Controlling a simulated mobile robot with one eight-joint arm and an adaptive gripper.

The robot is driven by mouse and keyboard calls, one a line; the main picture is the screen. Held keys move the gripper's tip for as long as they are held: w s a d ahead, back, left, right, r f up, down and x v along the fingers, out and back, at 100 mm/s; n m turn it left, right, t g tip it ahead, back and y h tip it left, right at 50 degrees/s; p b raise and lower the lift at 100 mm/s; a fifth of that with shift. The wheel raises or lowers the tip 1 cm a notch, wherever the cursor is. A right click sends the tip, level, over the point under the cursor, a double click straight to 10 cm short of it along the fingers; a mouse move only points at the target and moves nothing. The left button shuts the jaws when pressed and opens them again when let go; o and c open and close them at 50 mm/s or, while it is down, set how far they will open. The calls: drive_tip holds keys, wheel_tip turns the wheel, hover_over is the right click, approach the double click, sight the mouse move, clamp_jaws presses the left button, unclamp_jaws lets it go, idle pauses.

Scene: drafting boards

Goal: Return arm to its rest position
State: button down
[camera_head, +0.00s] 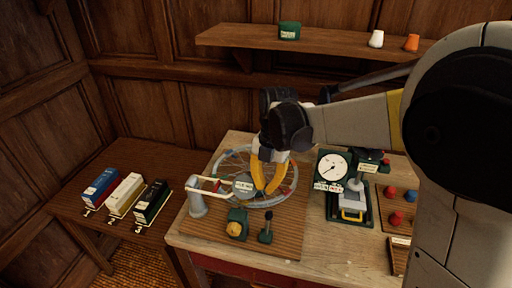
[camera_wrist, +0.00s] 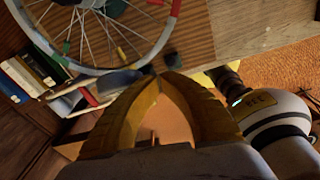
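My gripper (camera_head: 266,190) has yellow fingers and points down over the spoked wheel (camera_head: 228,157) on the wooden workbench. In the wrist view, my gripper (camera_wrist: 160,77) has its two fingertips meeting, with an arched gap behind them and nothing visible held. The wheel rim (camera_wrist: 160,40) crosses the top left of that view. I cannot tell from these frames whether the fingertips touch the wheel. My arm reaches in from the right in the head view.
A grey post (camera_head: 197,204) with a pale bar stands at the wheel's left. A dial gauge stand (camera_head: 333,166) is to the right. Blue, cream and black boxes (camera_head: 101,184) lie on the left side table. A wall shelf (camera_head: 330,41) holds small items above.

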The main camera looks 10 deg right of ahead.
drive_tip(key=s+d+m+t+b, duration=0.3)
drive_tip(key=s+m, duration=0.5)
drive_tip(key=m, duration=0.7)
drive_tip(key=s+d+r+m+t+h+b, duration=0.1)
drive_tip(key=s+d+m+t+b, duration=0.2)
drive_tip(key=s+d+m, duration=0.4)
drive_tip(key=s+m+t, duration=0.1)
drive_tip(key=m, duration=0.6)
drive_tip(key=shift+d+m+t, duration=0.25)
drive_tip(key=shift+m+t, duration=0.15)
